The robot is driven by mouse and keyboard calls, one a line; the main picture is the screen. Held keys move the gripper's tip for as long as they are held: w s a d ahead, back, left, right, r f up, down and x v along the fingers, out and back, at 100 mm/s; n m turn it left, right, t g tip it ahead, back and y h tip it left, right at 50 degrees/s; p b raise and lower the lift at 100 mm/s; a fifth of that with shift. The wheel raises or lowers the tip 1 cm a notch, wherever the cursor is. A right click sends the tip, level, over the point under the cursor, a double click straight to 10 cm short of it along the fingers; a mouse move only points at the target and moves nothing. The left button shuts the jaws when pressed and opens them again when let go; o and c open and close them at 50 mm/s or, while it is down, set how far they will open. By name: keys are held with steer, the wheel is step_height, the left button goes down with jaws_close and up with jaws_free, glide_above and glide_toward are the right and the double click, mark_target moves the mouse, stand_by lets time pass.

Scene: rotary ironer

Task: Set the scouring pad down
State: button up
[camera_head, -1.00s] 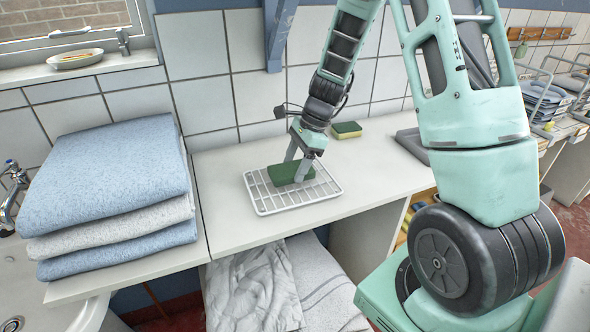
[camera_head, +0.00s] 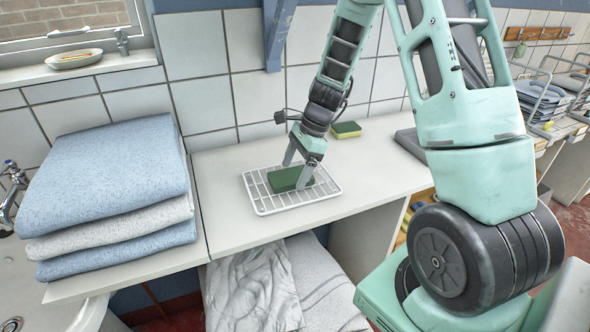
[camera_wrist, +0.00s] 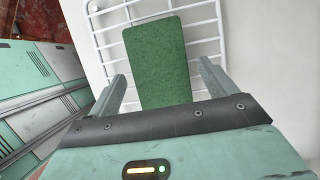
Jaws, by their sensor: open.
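The green scouring pad (camera_head: 284,179) lies flat on the white wire rack (camera_head: 263,205) on the counter. My gripper (camera_head: 296,177) is low over the rack, its two fingers on either side of the pad. In the wrist view the pad (camera_wrist: 158,62) lies between and ahead of the open fingers (camera_wrist: 160,82), with a gap showing on both sides. The rack's bars (camera_wrist: 207,28) show around the pad.
A second green and yellow sponge (camera_head: 346,130) sits on the counter behind the rack, by the tiled wall. Folded towels (camera_head: 110,180) are stacked to the left. The counter (camera_head: 225,230) around the rack is mostly clear.

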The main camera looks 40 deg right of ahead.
steer(key=v, duration=1.2)
steer(key=s+a+n+g+h, duration=0.1)
steer(key=s+a+n, duration=0.2)
steer(key=a+n, duration=0.5)
steer(key=s+a+n+g, duration=0.1)
steer(key=s+a+n, duration=0.3)
steer(key=a, duration=0.8)
steer(key=s+a+n+h, duration=0.1)
steer(key=s+a+n, duration=0.4)
steer(key=s+n, duration=0.3)
steer(key=s+a+n+h, duration=0.1)
steer(key=s+a+n, duration=0.4)
steer(key=s+n, duration=0.3)
steer(key=shift+s+a+n+t+h, duration=0.3)
steer(key=shift+s+n+h, duration=0.1)
steer(key=shift+n, duration=0.3)
